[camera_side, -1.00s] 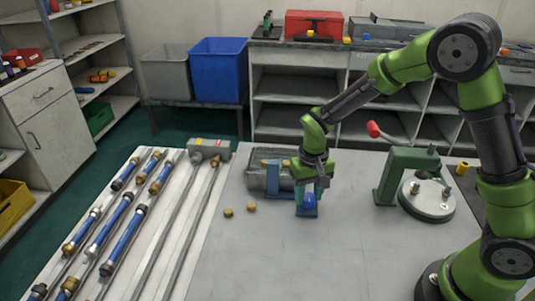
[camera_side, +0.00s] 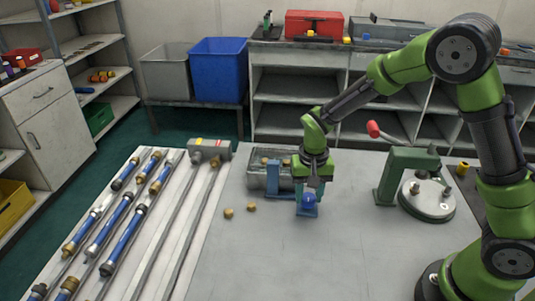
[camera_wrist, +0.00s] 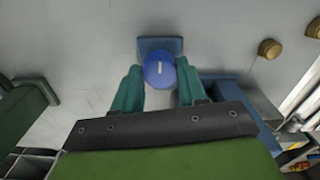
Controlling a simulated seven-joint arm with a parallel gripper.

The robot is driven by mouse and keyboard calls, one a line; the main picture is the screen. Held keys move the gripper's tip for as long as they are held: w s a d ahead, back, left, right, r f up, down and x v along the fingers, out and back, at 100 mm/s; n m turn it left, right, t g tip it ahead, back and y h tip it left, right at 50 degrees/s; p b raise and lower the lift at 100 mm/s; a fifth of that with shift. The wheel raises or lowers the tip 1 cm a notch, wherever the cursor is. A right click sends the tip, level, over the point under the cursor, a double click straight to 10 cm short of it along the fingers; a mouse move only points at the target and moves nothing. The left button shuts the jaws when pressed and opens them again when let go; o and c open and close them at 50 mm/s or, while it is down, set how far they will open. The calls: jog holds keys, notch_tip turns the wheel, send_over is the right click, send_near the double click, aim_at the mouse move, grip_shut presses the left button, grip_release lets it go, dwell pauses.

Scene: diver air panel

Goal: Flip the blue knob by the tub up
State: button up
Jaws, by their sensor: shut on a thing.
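The blue knob (camera_side: 309,198) is a round cap on a small blue base plate, standing on the grey table beside the metal tub (camera_side: 255,181). In the wrist view the knob (camera_wrist: 158,72) shows a short white line on its face, pointing up and down the picture. My gripper (camera_side: 309,192) is over the knob from above. Its teal fingers, seen in the wrist view (camera_wrist: 159,80), lie on either side of the knob and are shut on it. The fingertips' contact is partly hidden by the knob.
Two brass caps (camera_side: 228,213) lie left of the knob. Blue tubes (camera_side: 117,220) lie on a white rack at left. The front table is clear.

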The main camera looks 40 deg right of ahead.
aim_at(308, 197)
jog(key=o, duration=1.1)
jog(key=shift+c, duration=0.2)
notch_tip(308, 197, up, 17)
jog(key=s+r+n+t+y, duration=0.1)
jog(key=s+r+t, duration=0.1)
jog(key=s, duration=0.5)
jog(key=s+d+r+n+t+y, duration=0.1)
jog(key=s+r+n+t, duration=0.1)
jog(key=s+t, duration=0.3)
jog(key=s, duration=0.3)
jog(key=shift+s+d+r, duration=0.2)
jog(key=shift+s+d, duration=0.05)
